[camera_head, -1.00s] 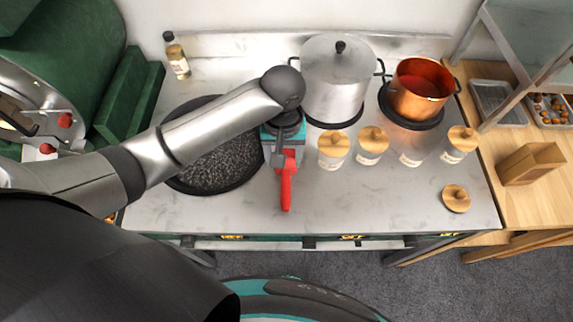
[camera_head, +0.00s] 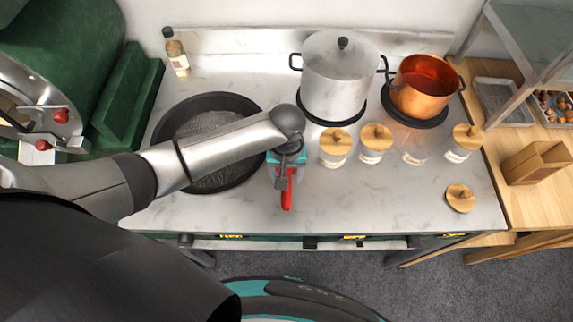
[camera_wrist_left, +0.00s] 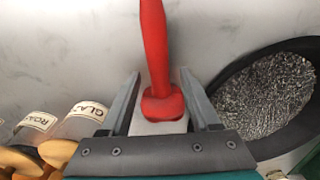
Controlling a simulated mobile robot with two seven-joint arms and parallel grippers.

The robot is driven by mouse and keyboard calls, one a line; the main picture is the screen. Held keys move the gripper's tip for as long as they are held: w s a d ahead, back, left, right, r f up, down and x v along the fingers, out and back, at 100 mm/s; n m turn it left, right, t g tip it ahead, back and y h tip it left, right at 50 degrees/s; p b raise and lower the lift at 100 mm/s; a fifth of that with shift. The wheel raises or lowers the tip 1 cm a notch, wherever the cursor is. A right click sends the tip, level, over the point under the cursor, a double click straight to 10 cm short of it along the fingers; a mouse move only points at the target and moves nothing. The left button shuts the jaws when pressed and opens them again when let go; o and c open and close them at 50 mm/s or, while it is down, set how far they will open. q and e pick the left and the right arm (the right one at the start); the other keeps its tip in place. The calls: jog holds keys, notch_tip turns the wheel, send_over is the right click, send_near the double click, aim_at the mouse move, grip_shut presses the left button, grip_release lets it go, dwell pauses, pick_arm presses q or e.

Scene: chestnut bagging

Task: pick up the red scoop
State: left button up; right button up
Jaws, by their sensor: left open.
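The red scoop (camera_head: 287,197) lies on the pale counter in front of the steel pot, its red handle pointing toward the front edge. My left gripper (camera_head: 285,173) is over the scoop's rear part and hides much of it in the head view. In the left wrist view the scoop's handle (camera_wrist_left: 155,45) runs up from between the two fingers of my open left gripper (camera_wrist_left: 160,95). A finger is on each side of the scoop, with a gap on both sides. My right gripper is not in view.
A dark round pan (camera_head: 160,130) is left of the scoop, under my left arm. A steel pot (camera_head: 340,85) and copper pot (camera_head: 423,90) stand behind. Several wooden-lidded jars (camera_head: 336,146) stand to the right. The counter's front right is mostly clear, with a loose lid (camera_head: 460,198).

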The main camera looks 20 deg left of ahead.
pick_arm(q)
jog(key=shift+c, duration=0.3)
grip_shut()
dwell(0.3)
